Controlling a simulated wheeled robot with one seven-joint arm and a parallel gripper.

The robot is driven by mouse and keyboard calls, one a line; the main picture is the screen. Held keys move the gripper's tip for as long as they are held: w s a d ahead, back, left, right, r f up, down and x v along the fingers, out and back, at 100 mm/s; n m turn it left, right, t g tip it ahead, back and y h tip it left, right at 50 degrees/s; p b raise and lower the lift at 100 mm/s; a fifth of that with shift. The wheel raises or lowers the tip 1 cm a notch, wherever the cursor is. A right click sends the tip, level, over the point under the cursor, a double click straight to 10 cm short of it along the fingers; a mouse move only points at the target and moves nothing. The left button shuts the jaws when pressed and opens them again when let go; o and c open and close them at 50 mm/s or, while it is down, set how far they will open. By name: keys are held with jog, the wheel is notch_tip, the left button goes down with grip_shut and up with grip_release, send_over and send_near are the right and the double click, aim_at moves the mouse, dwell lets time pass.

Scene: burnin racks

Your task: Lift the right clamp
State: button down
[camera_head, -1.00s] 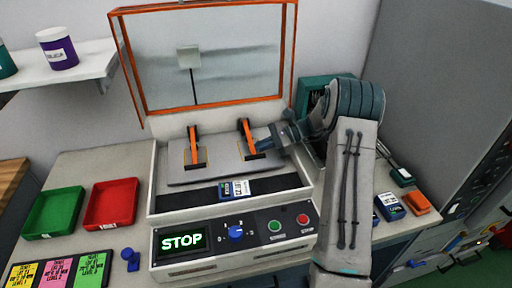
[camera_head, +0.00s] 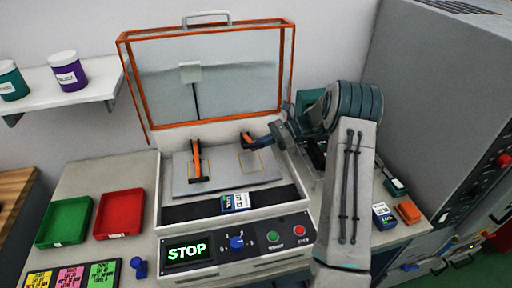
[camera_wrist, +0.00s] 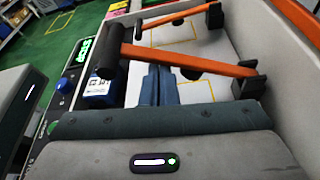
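The right clamp (camera_head: 247,138) is an orange bar with a black end. It is tilted up off the grey plate (camera_head: 225,180), above a yellow outlined square. In the wrist view the same clamp (camera_wrist: 190,60) crosses the picture, its black crossbar (camera_wrist: 108,52) at the left and its pivot at the right. My gripper (camera_head: 256,139) reaches in from the right, at the clamp. In the wrist view its blue fingers (camera_wrist: 158,75) are together, with their tips under the orange bar; they do not appear to straddle it. The left clamp (camera_head: 196,160) lies down on the plate.
The orange-framed lid (camera_head: 122,75) stands open behind. A blue-labelled module (camera_head: 235,203) lies on the dark strip in front, above the panel with the STOP display (camera_head: 187,250). Green (camera_head: 64,222) and red (camera_head: 119,215) trays sit left. Another module (camera_head: 384,216) lies right.

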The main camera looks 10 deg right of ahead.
jog(key=shift+r, duration=0.25)
dwell(0.4)
